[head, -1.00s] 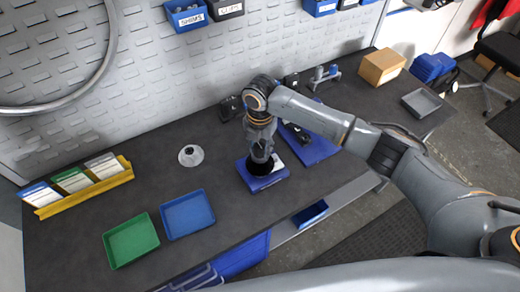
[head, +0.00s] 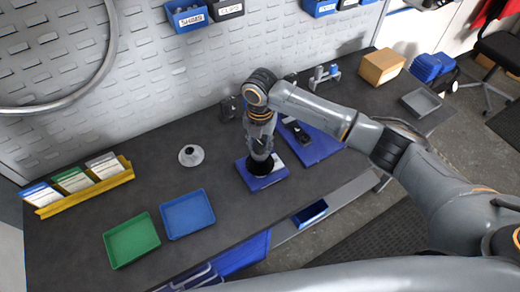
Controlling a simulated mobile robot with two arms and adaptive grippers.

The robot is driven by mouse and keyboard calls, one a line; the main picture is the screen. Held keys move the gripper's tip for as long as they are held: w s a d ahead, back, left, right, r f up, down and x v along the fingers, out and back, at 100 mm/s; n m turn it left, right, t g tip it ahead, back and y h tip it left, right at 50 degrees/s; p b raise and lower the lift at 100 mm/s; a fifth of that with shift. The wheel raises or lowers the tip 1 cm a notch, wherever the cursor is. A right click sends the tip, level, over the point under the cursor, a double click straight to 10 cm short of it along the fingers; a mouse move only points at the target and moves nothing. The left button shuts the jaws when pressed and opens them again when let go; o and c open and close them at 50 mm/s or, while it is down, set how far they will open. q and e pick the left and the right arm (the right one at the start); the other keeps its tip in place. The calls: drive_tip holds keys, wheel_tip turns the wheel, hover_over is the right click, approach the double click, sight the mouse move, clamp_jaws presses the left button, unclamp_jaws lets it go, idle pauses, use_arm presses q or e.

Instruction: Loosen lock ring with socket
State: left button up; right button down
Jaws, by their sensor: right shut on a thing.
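My right gripper (head: 262,160) points down over a blue block-like fixture (head: 265,182) on the dark workbench. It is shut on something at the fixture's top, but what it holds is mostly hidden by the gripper. A dark round part (head: 258,169) shows under the fingers, on the fixture; I cannot tell whether it is the socket or the lock ring. My left gripper is not in view.
A silver cone-shaped part (head: 191,155) stands left of the fixture. A green tray (head: 131,241) and a blue tray (head: 187,214) lie at the front left. A blue mat (head: 318,147) with dark tools lies right of my gripper. A cardboard box (head: 382,67) stands at the back right.

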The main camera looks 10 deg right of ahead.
drive_tip(key=shift+w+r, duration=0.1)
drive_tip(key=shift+r, duration=0.1)
drive_tip(key=shift+r, duration=2.45)
